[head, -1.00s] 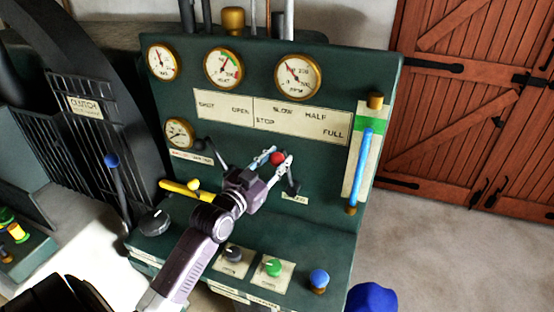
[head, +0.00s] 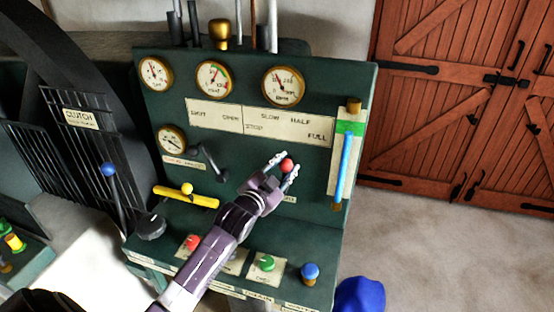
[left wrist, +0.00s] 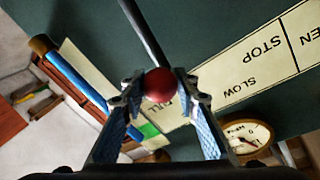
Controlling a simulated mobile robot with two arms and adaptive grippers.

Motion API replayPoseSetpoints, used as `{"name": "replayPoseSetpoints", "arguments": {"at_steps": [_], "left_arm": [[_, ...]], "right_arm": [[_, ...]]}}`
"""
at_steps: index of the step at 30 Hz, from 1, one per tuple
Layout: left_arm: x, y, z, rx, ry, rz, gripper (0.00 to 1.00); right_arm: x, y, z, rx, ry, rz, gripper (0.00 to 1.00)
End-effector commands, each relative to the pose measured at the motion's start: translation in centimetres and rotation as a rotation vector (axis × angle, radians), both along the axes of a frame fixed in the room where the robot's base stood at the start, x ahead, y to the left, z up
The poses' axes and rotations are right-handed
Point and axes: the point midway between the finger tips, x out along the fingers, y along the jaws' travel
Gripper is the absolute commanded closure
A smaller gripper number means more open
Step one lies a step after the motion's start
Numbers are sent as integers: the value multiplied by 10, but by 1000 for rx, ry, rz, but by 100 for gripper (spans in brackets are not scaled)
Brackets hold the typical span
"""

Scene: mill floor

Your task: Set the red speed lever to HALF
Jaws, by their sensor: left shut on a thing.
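The red speed lever's ball knob (head: 286,165) stands out in front of the green panel, below the label plate (head: 213,116) and under the HALF word. In the left wrist view the red knob (left wrist: 160,85) sits between the two fingertips, with its dark shaft (left wrist: 142,30) behind. My left gripper (head: 283,166) is shut on this knob; it also shows in the left wrist view (left wrist: 158,92). The lever's foot is mostly hidden by my gripper in the head view. The knob covers part of the FULL word in the left wrist view. My right gripper is not in view.
A sight tube with blue fluid (head: 344,165) stands right of the lever. A grey crank lever (head: 212,162) and a yellow handle (head: 186,197) are to the left. Below are a green knob (head: 267,263) and a blue knob (head: 310,271). Gauges (head: 283,85) line the top.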

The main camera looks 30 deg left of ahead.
Motion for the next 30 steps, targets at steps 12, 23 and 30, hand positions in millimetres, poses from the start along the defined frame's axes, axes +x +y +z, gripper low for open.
{"name": "replayPoseSetpoints", "arguments": {"at_steps": [12, 23, 30], "left_arm": [[1, -6, -2, 35, 11, -1, 100], [1, -6, -2, 36, 9, 0, 53], [-8, -6, -2, 36, 10, -1, 53]], "right_arm": [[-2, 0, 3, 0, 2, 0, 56], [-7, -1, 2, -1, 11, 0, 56], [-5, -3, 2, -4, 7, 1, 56]]}}
